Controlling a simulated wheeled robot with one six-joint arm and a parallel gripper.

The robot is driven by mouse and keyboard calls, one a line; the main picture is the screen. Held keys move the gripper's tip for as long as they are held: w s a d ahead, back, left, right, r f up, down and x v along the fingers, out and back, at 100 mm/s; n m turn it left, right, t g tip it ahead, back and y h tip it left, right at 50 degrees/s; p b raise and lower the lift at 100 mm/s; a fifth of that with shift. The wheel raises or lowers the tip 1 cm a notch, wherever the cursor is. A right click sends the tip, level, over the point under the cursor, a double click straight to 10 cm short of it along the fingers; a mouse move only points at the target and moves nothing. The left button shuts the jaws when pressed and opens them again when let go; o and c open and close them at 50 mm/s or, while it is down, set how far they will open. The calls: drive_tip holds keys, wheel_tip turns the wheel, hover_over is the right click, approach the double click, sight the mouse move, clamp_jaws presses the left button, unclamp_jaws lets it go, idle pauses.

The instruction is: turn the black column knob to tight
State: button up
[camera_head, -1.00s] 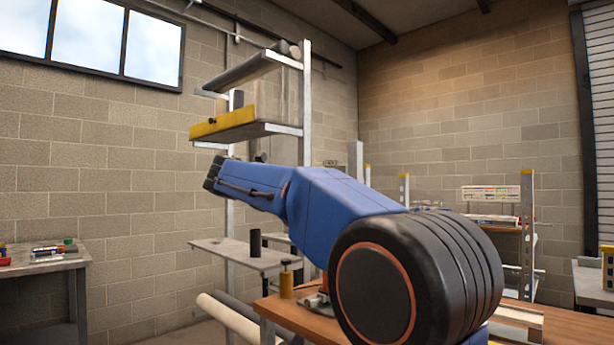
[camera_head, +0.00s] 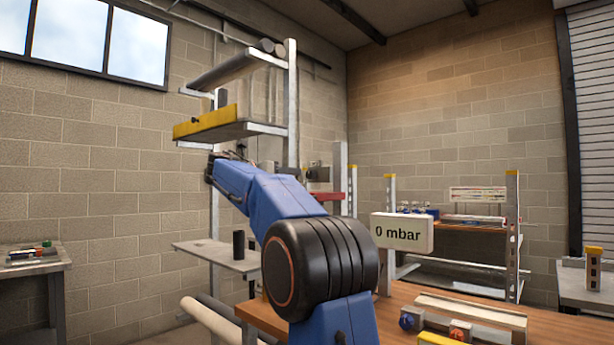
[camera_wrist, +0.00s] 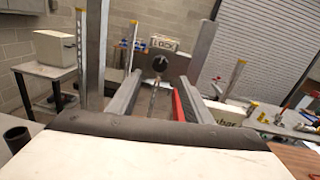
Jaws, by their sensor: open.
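A round black knob (camera_wrist: 160,63) sits on a grey plate in the upper middle of the wrist view, with a thin rod below it. The grey fingers of my gripper (camera_wrist: 158,88) stand apart to its left and right in the picture, open and empty. The knob appears ahead of the fingers, not between their tips; whether anything touches is not clear. In the head view my blue arm reaches up and left, and my gripper's fingers cannot be made out.
A red bar (camera_head: 327,197) stands near the grey plate. A white box reading 0 mbar (camera_head: 402,233) is above the wooden bench (camera_head: 560,335). A metal rack with a yellow-edged shelf (camera_head: 212,123) is at the left, and a side table (camera_head: 30,262) is far left.

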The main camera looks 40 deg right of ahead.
sight(309, 174)
drive_tip(key=d, duration=0.3)
drive_tip(key=w+d, duration=0.1)
drive_tip(key=d, duration=0.6)
drive_tip(key=shift+w+d, duration=0.15)
drive_tip(key=shift+d, duration=0.25)
drive_tip(key=shift+c, duration=0.4)
drive_tip(key=c, duration=1)
